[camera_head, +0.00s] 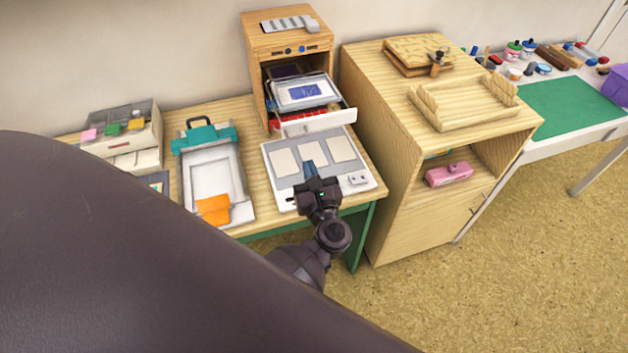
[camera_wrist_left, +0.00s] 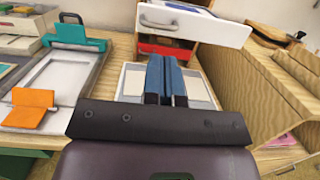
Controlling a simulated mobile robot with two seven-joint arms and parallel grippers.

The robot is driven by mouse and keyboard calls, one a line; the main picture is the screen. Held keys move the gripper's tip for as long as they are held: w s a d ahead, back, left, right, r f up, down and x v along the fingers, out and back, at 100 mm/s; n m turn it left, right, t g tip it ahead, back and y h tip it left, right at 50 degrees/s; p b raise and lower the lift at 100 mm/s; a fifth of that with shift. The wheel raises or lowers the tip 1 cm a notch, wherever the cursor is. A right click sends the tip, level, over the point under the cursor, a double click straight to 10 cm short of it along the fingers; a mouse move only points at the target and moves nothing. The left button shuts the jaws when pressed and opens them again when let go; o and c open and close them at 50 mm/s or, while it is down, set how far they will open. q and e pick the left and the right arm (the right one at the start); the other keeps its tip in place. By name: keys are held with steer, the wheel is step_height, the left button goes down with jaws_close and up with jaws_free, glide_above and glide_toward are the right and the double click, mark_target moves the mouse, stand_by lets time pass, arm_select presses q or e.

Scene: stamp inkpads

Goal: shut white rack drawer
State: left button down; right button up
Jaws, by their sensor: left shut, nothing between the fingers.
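The white rack drawer (camera_head: 316,122) is pulled out from the wooden rack (camera_head: 287,44) at the back of the table. A framed screen with a blue patch (camera_head: 304,91) sits above red items inside the rack. In the left wrist view the white drawer front (camera_wrist_left: 190,22) with its grey handle is at the top, beyond my fingers. My left gripper (camera_head: 309,170) is shut and empty, over the white board with pale panels (camera_head: 281,163), in front of and apart from the drawer. It also shows in the left wrist view (camera_wrist_left: 167,62). My right gripper is not in view.
A teal-clamped press (camera_head: 205,137) with an orange flap stands left of the white board. A small drawer box (camera_head: 124,132) is further left. A wooden cabinet (camera_head: 420,165) stands close on the right. Open space lies between my gripper and the drawer front.

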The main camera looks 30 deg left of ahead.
mark_target(299, 137)
arm_select(q)
steer(key=p+x, duration=0.1)
steer(key=x, duration=0.4)
steer(key=shift+w+a+r, duration=0.15)
steer(key=shift+w+a, duration=0.05)
steer(key=shift+w+a+p, duration=0.4)
steer(key=shift+a, duration=0.1)
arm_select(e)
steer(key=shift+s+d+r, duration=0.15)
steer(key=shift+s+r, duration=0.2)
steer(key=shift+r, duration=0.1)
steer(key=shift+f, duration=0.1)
arm_select(q)
steer(key=shift+w, duration=0.1)
